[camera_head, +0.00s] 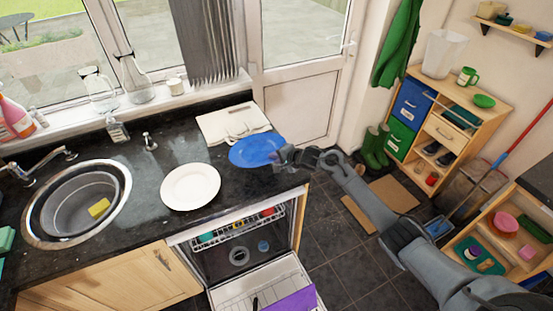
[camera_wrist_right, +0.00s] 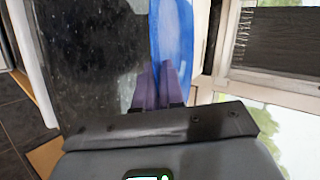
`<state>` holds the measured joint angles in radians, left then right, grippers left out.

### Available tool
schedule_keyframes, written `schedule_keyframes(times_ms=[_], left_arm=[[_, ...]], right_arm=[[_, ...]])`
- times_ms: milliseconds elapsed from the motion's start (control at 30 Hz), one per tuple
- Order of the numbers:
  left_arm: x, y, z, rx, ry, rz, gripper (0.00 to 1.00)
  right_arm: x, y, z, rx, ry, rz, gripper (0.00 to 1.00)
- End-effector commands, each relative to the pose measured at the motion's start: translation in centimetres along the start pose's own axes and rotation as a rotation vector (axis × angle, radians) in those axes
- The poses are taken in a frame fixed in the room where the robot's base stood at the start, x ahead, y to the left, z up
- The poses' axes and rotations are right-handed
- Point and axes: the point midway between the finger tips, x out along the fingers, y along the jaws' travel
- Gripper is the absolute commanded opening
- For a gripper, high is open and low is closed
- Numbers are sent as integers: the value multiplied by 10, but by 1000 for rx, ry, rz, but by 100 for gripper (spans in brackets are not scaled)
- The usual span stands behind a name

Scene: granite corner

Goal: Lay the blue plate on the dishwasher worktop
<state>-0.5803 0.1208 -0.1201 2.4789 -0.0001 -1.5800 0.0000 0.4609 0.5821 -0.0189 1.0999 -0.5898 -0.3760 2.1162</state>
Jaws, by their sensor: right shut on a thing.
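The blue plate (camera_head: 257,151) is over the far right part of the dark granite worktop (camera_head: 245,182), above the open dishwasher. My right gripper (camera_head: 282,155) is shut on its right rim. In the right wrist view the plate (camera_wrist_right: 172,35) shows as a narrow blue shape, with the purple-grey fingers of my right gripper (camera_wrist_right: 158,82) close together at its edge. The plate looks roughly level in the head view. I cannot tell whether its underside touches the worktop. My left gripper is not in view.
A white plate (camera_head: 190,187) lies left of the blue plate. A white draining board (camera_head: 225,121) lies behind it. The sink (camera_head: 75,207) with a yellow sponge is at left. The dishwasher door (camera_head: 262,285) hangs open below, with a purple item on it.

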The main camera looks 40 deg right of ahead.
Motion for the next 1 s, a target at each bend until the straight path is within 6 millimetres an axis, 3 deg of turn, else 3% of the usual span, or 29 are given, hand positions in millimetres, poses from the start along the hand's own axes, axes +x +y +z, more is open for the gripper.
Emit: schedule_keyframes(times_ms=[433, 1000], left_arm=[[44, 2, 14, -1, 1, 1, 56], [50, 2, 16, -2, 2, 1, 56]], right_arm=[[36, 27, -6, 2, 0, -49, 0], [50, 49, -6, 1, 1, -49, 0]])
